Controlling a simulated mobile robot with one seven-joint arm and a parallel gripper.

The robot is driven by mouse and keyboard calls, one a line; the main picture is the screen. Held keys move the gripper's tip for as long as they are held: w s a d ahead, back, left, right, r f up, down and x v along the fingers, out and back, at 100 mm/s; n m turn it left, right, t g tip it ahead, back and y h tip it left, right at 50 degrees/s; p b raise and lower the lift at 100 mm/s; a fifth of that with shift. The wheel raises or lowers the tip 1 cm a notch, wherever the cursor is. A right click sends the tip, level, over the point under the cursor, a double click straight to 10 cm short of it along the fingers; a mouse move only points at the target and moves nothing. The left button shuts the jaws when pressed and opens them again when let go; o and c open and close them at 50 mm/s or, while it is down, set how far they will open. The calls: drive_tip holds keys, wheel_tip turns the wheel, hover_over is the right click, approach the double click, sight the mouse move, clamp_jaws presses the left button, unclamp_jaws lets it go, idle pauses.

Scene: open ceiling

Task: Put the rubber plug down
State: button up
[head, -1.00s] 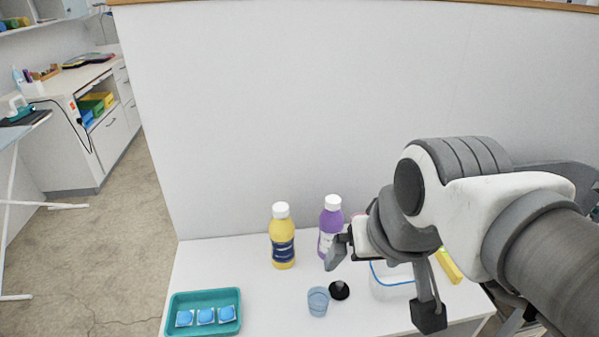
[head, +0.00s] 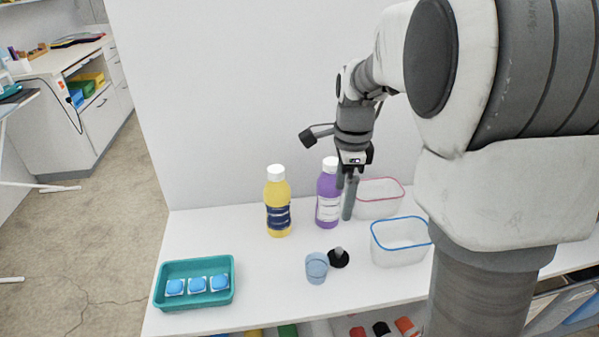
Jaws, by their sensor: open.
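The rubber plug (head: 339,259), black with a grey upright stub, sits on the white table (head: 205,234) just right of a small blue cup (head: 316,268). My gripper (head: 346,205) points down above and behind the plug, in front of the purple bottle (head: 327,195) in the picture. Its fingers are apart and nothing shows between them. The plug stands clear of the fingers.
A yellow bottle (head: 277,204) stands left of the purple one. A blue-rimmed container (head: 400,244) and a pink-rimmed container (head: 379,198) are to the right. A teal tray (head: 193,265) holds blue-topped packs at the left. A wall (head: 230,110) rises behind the table.

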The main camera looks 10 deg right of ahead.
wheel_tip(320, 180, down, 2)
drive_tip(key=w+m, duration=0.1)
drive_tip(key=b, duration=0.3)
approach(340, 249)
drive_tip(key=shift+m, duration=0.3)
drive_tip(key=f, duration=0.5)
drive_tip(key=shift+w+a+f, duration=0.1)
drive_tip(key=shift+w+a, duration=0.25)
drive_tip(key=shift+w, duration=0.05)
drive_tip(key=shift+s+d+f+b, duration=0.15)
drive_tip(key=shift+f+b, duration=0.25)
drive_tip(key=shift+f, duration=0.95)
drive_tip(key=shift+s+d+f+b, duration=0.1)
drive_tip(key=shift+f+b, duration=0.3)
drive_tip(key=shift+f, duration=0.95)
drive_tip(key=c, duration=1.5)
wheel_tip(340, 249, up, 10)
drive_tip(key=shift+f+p, duration=0.1)
drive_tip(key=shift+p, duration=1.15)
drive_tip(key=shift+r, duration=0.2)
